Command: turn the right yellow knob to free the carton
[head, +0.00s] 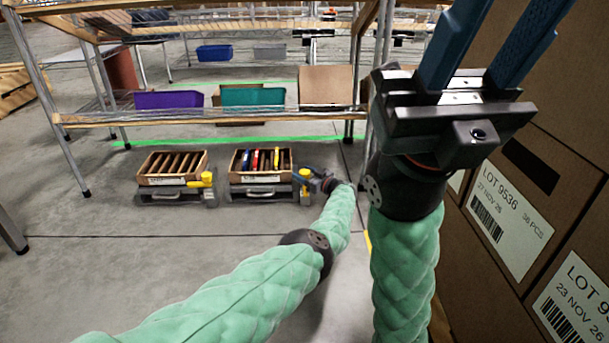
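Two low grey carriers stand on the floor, each holding an open cardboard carton and fitted with a yellow knob at its right. The right carton (240,180) holds dark items with a few red, yellow and blue ones. The right yellow knob (305,173) is partly covered by my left gripper (302,182), which is at the knob; its blue fingers are small here and I cannot tell whether they grip it. The left carton (160,181) holds dark slats, with the left yellow knob (207,178) beside it. My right gripper (494,45) is raised close to the camera, fingers apart and empty, tips out of frame.
A wire shelf with a wooden front edge (220,117) stands behind the cartons, bearing a purple bin (168,100), a teal bin (252,97) and a cardboard box (326,86). Stacked labelled boxes (510,215) wall off the right side. The floor in front of the left carton is clear.

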